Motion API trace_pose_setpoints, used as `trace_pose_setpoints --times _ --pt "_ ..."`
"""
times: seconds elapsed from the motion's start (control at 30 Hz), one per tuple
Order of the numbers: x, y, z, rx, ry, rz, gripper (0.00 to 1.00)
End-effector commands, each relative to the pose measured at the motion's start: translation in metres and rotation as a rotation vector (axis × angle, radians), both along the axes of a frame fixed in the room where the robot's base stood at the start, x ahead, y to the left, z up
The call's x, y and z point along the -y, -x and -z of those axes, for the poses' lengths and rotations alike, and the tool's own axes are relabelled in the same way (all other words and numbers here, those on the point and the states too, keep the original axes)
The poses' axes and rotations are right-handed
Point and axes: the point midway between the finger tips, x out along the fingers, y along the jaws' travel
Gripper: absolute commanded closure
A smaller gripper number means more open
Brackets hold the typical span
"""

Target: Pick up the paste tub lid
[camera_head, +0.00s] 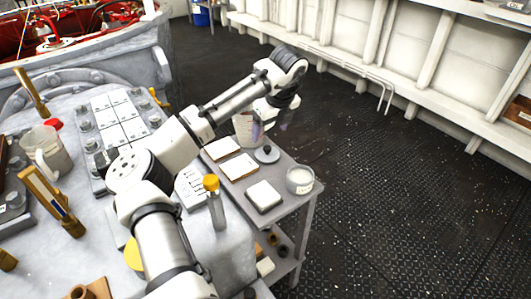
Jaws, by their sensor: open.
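A round grey lid with a dark knob (267,154) lies flat on the small grey side table (290,212); I take it to be the paste tub lid. A short round tub (300,180) with pale contents and a label stands to its right, near the table's edge, with no lid on it. My gripper (262,132) points down from the bent wrist, a little above and behind the lid in the picture. It is open and appears empty; its fingers are small and partly blurred against the dark floor.
A pale beaker-like container (243,128) stands just left of my gripper. Flat pale-topped trays (238,166) and a white-topped block (264,196) lie near the lid. A yellow-capped bottle (214,203) stands at left. Open floor lies to the right.

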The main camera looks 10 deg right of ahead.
Motion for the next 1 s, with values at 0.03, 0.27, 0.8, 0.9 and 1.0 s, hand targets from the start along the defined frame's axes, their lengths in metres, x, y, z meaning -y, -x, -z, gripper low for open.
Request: trace_pose_setpoints --times 0.03,0.27,0.8,0.9,1.0 --pt "-0.002 -0.002 0.010 0.000 -0.001 -0.001 0.22" --pt "-0.003 -0.009 0.035 0.002 0.002 0.000 0.22" --pt "-0.005 -0.020 0.088 0.003 0.002 -0.001 0.22" --pt "-0.004 -0.020 0.088 0.003 0.003 0.000 0.22" --pt "-0.004 -0.020 0.087 0.003 0.003 0.000 0.25"
